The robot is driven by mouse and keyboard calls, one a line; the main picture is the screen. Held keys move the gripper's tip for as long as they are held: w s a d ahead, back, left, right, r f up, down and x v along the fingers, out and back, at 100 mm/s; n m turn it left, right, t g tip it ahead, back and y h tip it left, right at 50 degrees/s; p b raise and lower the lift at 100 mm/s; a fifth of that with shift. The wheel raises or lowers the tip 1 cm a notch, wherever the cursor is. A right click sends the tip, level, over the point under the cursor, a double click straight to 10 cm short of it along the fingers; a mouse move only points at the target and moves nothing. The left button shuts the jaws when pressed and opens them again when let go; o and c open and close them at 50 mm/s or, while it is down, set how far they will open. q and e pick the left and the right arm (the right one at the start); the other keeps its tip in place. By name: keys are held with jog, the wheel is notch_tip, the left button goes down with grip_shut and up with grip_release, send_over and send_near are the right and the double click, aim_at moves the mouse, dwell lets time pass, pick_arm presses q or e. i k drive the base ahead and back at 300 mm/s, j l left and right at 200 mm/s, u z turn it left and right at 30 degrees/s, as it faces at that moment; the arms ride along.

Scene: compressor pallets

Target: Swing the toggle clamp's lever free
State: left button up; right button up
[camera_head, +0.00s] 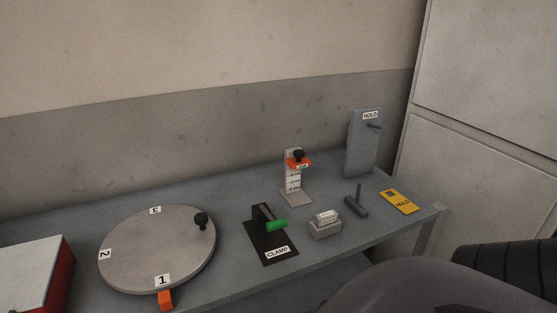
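The toggle clamp (268,240) is a black base plate with a label reading CLAMP, near the front middle of the grey table. Its lever has a green grip (276,226) that points to the right, roughly level, from a dark upright bracket. I cannot tell from here what the clamp presses on. Neither of my grippers shows in the head view.
A round turntable (140,262) with numbered labels and a black knob stands left of the clamp. Behind stands an orange-collared gauge stand (294,185).

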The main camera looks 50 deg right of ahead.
aim_at(274, 225)
jog(key=z, duration=1.5)
